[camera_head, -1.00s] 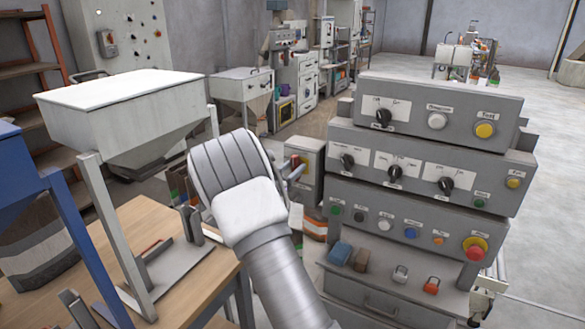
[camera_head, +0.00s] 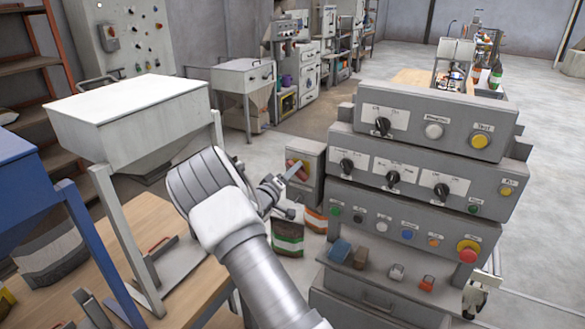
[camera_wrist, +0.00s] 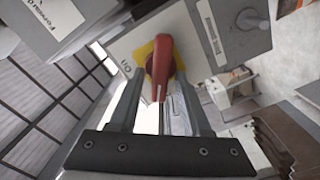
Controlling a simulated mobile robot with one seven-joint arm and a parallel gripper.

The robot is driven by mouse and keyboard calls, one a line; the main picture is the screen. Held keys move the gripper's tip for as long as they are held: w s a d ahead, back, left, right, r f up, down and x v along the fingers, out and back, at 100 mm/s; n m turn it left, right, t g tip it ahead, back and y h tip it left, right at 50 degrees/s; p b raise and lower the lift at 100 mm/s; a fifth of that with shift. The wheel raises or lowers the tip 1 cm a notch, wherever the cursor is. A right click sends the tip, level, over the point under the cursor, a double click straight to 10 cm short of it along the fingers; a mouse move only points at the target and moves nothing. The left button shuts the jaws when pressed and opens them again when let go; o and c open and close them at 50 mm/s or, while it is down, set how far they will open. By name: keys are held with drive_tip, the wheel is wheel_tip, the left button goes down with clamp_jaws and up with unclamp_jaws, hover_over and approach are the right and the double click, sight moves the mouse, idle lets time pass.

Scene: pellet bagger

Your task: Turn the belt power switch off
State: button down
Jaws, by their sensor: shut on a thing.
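The belt power switch appears as a red rotary handle (camera_wrist: 160,68) on a yellow plate, fixed to a grey box. In the wrist view my gripper (camera_wrist: 161,90) has one finger on each side of the handle and is shut on it. A label that seems to read "ON" lies left of the yellow plate, and the handle points toward my gripper's palm. In the head view the small grey switch box (camera_head: 312,172) stands left of the control stack, with my gripper (camera_head: 289,176) at its left face. My arm and fingers partly hide the handle there.
A stacked grey control console (camera_head: 425,165) with knobs and buttons stands close on the right. A grey hopper (camera_head: 130,120) on legs and a wooden table (camera_head: 75,285) are on the left. Bags (camera_head: 288,238) stand on the floor below the switch box.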

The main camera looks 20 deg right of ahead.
drive_tip(key=shift+f+n+p, duration=0.2)
drive_tip(key=shift+n+p, duration=0.3)
drive_tip(key=shift+n, duration=1.25)
drive_tip(key=shift+f+n+p, duration=0.15)
drive_tip(key=shift+n+p, duration=0.35)
drive_tip(key=shift+n, duration=1.25)
drive_tip(key=c, duration=0.7)
unclamp_jaws()
drive_tip(key=shift+a, duration=0.1)
drive_tip(key=b+v, duration=0.2)
drive_tip(key=v, duration=1.5)
drive_tip(key=shift+s+a, duration=0.15)
